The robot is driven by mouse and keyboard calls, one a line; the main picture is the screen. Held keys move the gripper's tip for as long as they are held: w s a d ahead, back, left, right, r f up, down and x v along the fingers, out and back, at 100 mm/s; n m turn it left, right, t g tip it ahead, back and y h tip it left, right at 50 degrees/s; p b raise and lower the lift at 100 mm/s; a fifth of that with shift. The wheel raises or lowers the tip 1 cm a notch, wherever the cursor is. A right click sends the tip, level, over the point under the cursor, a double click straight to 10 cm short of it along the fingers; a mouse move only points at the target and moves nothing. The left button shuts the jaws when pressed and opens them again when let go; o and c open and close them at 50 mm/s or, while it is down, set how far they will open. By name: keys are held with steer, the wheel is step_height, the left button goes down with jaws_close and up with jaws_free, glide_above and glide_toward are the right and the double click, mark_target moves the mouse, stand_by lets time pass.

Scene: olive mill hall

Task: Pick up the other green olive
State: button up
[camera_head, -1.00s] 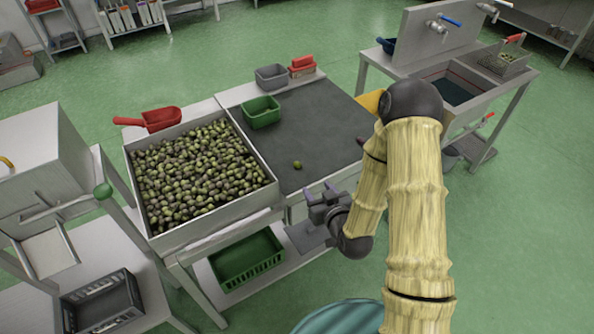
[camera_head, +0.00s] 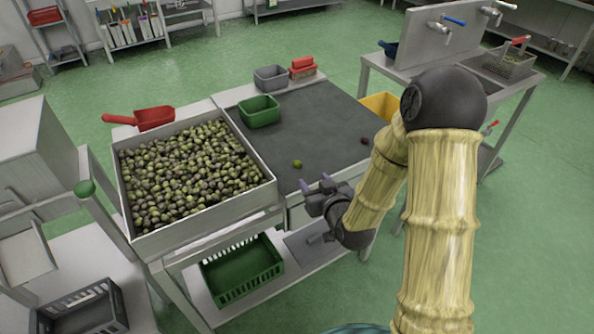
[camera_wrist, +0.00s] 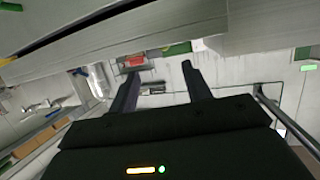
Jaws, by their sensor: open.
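A green olive (camera_head: 297,163) lies alone on the dark grey mat (camera_head: 318,128) of the sorting table. A dark purple olive (camera_head: 365,141) lies further right on the same mat. My gripper (camera_head: 317,184) is at the table's front edge, in front of the green olive and apart from it. Its two fingers are spread with nothing between them. In the wrist view my gripper (camera_wrist: 158,75) is also open and empty, and neither olive shows there.
A wide tray (camera_head: 268,190) full of mixed olives stands left of the mat. A green bin (camera_head: 259,111), a grey bin (camera_head: 270,78) and a red box (camera_head: 303,66) stand at the mat's back. A red scoop (camera_head: 145,118) lies behind the tray. A yellow bin (camera_head: 383,104) is at the right.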

mark_target(298, 165)
steer(key=shift+w+a+f+b, duration=0.1)
steer(key=shift+f+b, duration=0.1)
steer(key=shift+b, duration=0.45)
steer(key=x, duration=0.5)
steer(key=shift+r+p, duration=0.2)
steer(key=shift+p, duration=0.2)
steer(key=shift+a+x, duration=0.15)
steer(key=shift+x, duration=1.15)
steer(key=shift+a+x, duration=0.15)
steer(key=shift+x, duration=1.1)
steer(key=shift+r, duration=0.1)
jaws_close()
